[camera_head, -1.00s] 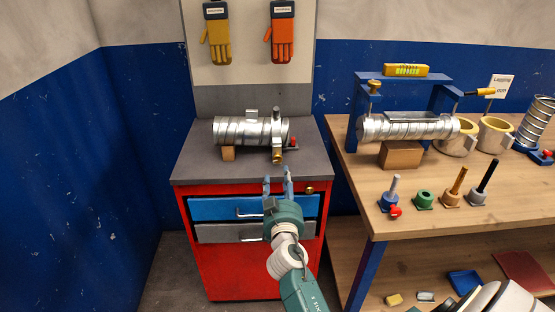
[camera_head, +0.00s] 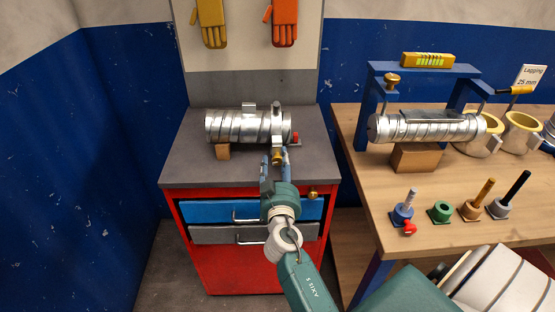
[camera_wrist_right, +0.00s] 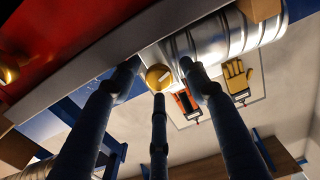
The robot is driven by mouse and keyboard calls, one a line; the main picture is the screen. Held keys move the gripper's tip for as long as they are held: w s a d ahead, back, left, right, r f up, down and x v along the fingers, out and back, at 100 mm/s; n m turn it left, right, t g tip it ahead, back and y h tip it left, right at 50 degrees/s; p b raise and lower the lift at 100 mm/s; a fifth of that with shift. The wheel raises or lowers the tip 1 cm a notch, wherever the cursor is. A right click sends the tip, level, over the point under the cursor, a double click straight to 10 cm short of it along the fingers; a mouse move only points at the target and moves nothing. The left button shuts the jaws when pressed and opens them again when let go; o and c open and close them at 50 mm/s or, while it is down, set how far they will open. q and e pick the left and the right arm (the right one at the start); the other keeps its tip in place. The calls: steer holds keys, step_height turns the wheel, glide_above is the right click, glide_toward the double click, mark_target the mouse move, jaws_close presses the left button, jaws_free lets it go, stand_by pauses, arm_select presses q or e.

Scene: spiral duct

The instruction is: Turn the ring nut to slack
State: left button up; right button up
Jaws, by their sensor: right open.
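A ribbed silver spiral duct (camera_head: 226,127) lies on the grey top of a red cabinet. A clamp with a short upright post (camera_head: 276,111) sits around its right part. The brass ring nut (camera_head: 277,155) hangs at the clamp's front. My right gripper (camera_head: 275,162) is open with its fingers pointing at the nut, one finger on each side in the head view. In the right wrist view, the round brass end of the nut (camera_wrist_right: 158,77) shows between the three dark fingers; I cannot tell whether any finger touches it. My left gripper is not in view.
A wooden block (camera_head: 222,151) stands under the duct's left part; a red-tipped fitting (camera_head: 295,138) is at its right end. The wooden bench (camera_head: 360,170) at right holds another duct (camera_head: 430,128) under a blue frame and several pegs. The cabinet top's left front is clear.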

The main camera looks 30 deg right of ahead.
steer(key=shift+s, duration=0.1)
steer(key=shift+a+r, duration=0.1)
steer(key=shift+c, duration=1.2)
steer(key=c, duration=0.9)
steer(key=shift+r, duration=0.1)
jaws_close()
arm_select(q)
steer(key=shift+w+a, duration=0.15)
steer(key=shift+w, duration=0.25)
arm_select(e)
steer(key=shift+n, duration=0.3)
